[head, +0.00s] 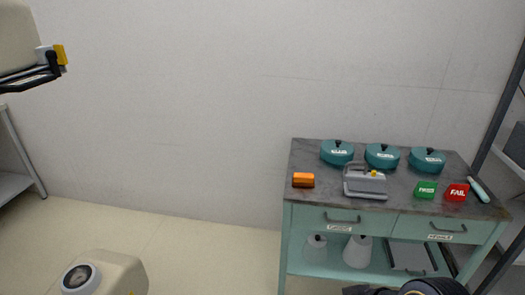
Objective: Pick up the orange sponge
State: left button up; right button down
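The orange sponge (303,180) is a small orange block with a darker front. It lies on the grey top of the teal cart, near its left front corner. Nothing touches it. What looks like my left gripper (38,76), dark and thin, is at the upper left edge, far from the sponge. Whether its fingers are apart is unclear. Dark parts of my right arm or gripper (372,291) show at the bottom edge, below and in front of the cart, mostly cut off. They are apart from the sponge.
On top are three teal lidded pots (383,156), a grey device (365,185), a green block (425,190), a red block (456,192) and a pale-handled tool (479,190).

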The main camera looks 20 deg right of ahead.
aim_at(307, 179)
jog(key=i, duration=0.8)
jog(key=i+j+z, duration=0.1)
jog(key=i, duration=0.7)
jog(key=i+j, duration=0.15)
jog(key=i, duration=0.65)
jog(key=i+z, duration=0.15)
jog(key=z, duration=3.5)
